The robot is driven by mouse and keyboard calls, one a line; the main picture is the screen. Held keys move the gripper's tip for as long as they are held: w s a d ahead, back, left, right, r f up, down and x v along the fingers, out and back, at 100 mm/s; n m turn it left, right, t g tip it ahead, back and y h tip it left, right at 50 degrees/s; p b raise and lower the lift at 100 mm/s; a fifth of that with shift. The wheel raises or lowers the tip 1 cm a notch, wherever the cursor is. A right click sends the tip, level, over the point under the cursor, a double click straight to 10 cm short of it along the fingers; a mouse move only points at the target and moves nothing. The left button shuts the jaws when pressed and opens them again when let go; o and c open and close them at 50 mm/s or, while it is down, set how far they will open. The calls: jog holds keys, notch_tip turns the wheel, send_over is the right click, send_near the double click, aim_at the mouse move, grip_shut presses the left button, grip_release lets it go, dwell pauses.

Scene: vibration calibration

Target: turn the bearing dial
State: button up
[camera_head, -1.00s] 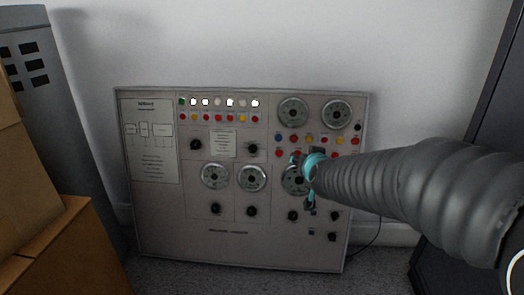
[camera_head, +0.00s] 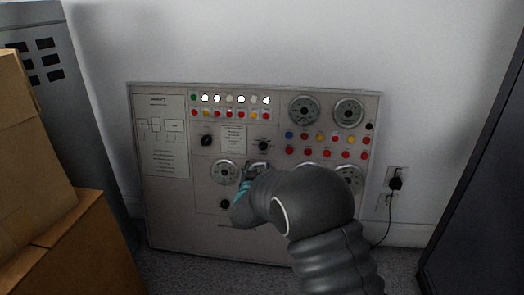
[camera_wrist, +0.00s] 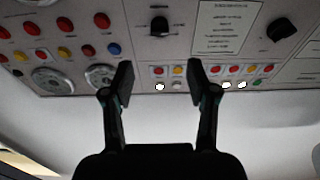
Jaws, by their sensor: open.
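The grey control panel (camera_head: 165,215) leans against the wall and carries several round dials. A dial (camera_head: 225,172) shows at lower left, and two more, an upper dial (camera_head: 303,109) and its neighbour (camera_head: 348,112), show at upper right. Another dial (camera_head: 350,175) is partly covered by my arm. The labels are too small to tell which is the bearing dial. My gripper (camera_head: 257,168) is in front of the panel's lower middle, hiding what is behind it. In the wrist view my gripper (camera_wrist: 162,78) is open and empty, with two dials (camera_wrist: 50,80) (camera_wrist: 102,76) beyond its left finger.
Black knobs (camera_head: 207,140) and rows of coloured buttons (camera_head: 325,138) sit on the panel. Cardboard boxes (camera_head: 75,245) and a grey cabinet (camera_head: 75,95) stand left. A dark cabinet (camera_head: 480,190) stands right, near a plugged wall socket (camera_head: 395,183). Carpet is clear before the panel.

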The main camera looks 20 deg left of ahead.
aim_at(262, 148)
jog(key=p+x, duration=0.1)
jog(key=x, duration=1.1)
grip_shut()
